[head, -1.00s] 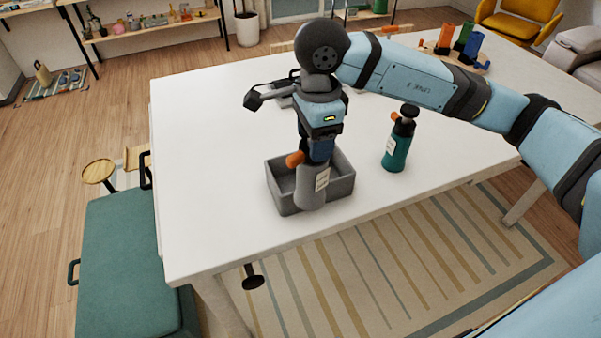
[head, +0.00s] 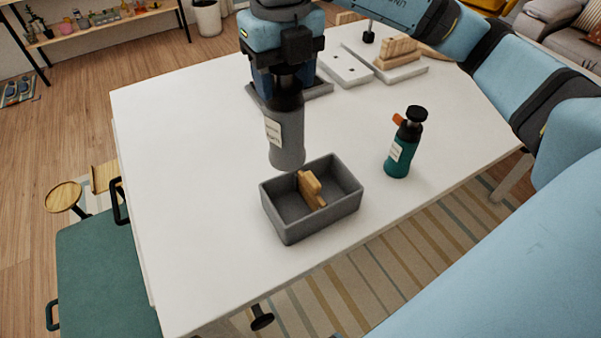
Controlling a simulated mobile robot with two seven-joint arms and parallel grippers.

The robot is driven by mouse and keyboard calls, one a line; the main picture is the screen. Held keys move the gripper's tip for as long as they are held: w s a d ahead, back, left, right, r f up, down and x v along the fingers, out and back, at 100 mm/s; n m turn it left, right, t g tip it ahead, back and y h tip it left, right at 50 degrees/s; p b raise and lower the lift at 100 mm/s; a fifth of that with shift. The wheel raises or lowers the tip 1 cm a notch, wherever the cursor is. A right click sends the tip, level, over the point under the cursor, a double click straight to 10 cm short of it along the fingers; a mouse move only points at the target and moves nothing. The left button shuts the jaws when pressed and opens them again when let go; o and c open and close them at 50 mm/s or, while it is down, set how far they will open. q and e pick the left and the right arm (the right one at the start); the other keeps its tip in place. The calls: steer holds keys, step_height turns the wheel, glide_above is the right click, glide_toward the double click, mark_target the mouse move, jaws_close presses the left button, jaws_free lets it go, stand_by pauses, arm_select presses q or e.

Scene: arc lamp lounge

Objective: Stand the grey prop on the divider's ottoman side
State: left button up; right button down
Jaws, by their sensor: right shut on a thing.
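The grey prop (head: 287,142), a bottle shape with a pale label, hangs upright from my right gripper (head: 287,88), which is shut on its top. It is over the table, just behind the grey tray (head: 292,231) in the picture. A wooden divider (head: 311,191) stands inside the tray near its middle, with floor showing on both sides. The green ottoman (head: 105,275) is on the floor at the left, beyond the table's left edge. My left gripper is not in view.
A teal bottle (head: 402,150) with a black top stands right of the tray on the white table (head: 180,220). Pale blocks (head: 345,69) and a wooden piece on a base (head: 397,56) are behind. The table's left part is clear.

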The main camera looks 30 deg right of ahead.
mark_target(286, 119)
step_height(286, 119, down, 14)
steer(key=shift+s+f+p, duration=0.1)
steer(key=shift+f+p, duration=0.05)
steer(key=shift+p, duration=0.3)
steer(key=shift+f, duration=2.85)
steer(key=shift+c, duration=1.8)
jaws_free()
steer(key=shift+r, duration=0.15)
step_height(286, 119, up, 12)
steer(key=shift+r, duration=0.1)
